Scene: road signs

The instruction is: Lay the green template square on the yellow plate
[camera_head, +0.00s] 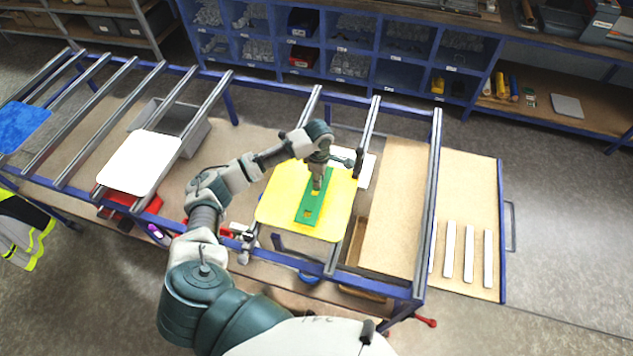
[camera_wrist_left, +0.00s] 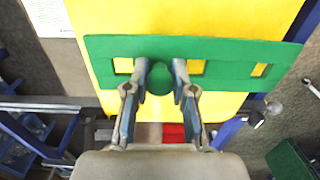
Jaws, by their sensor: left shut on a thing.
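The green template square (camera_head: 309,207) is a long flat piece with rectangular cut-outs. It lies over the middle of the yellow plate (camera_head: 276,208), which rests on the rails of the rack. My left gripper (camera_head: 317,184) is above the template's far end in the head view. In the left wrist view, its two fingers (camera_wrist_left: 160,77) are closed around a round green grip on the template (camera_wrist_left: 225,50), with the yellow plate (camera_wrist_left: 190,16) behind. I cannot tell whether the template touches the plate. My right gripper is not in view.
A white plate (camera_head: 140,163) lies on the rails to the left, and a blue plate (camera_head: 22,127) lies farther left. White strips (camera_head: 469,252) lie on the board at the right. Blue shelving with bins (camera_head: 347,66) stands behind the rack.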

